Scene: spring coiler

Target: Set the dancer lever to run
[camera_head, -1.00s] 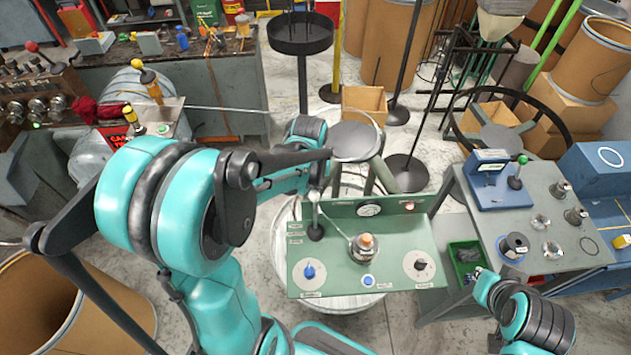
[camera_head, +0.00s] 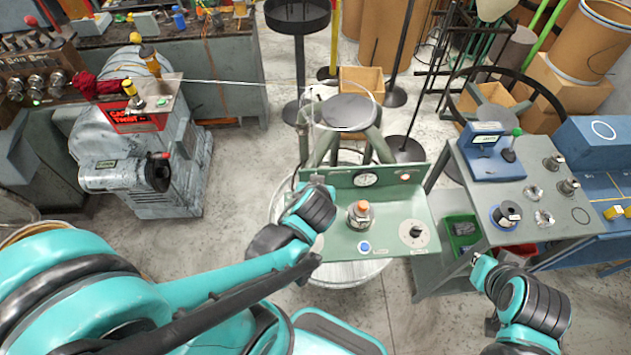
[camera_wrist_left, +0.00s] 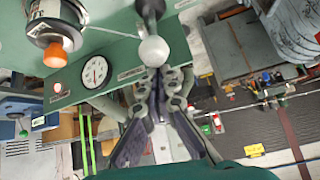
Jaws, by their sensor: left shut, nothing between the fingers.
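The green control panel (camera_head: 385,212) stands in the middle of the head view. My left wrist covers its left part and hides the dancer lever there. In the left wrist view, the lever's white ball knob (camera_wrist_left: 152,50) is right at the tips of my left gripper (camera_wrist_left: 158,76), with its dark base (camera_wrist_left: 150,8) beyond. The gripper is shut with nothing between its fingers; whether it touches the knob I cannot tell. My right gripper (camera_head: 477,261) is beside the side table, too small to read.
The panel carries an orange-topped spindle (camera_head: 361,213), a gauge (camera_head: 366,179), a blue button (camera_head: 364,247) and a black dial knob (camera_head: 415,232). A thin wire crosses from the left machine (camera_head: 138,150). A side table (camera_head: 520,225) stands right.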

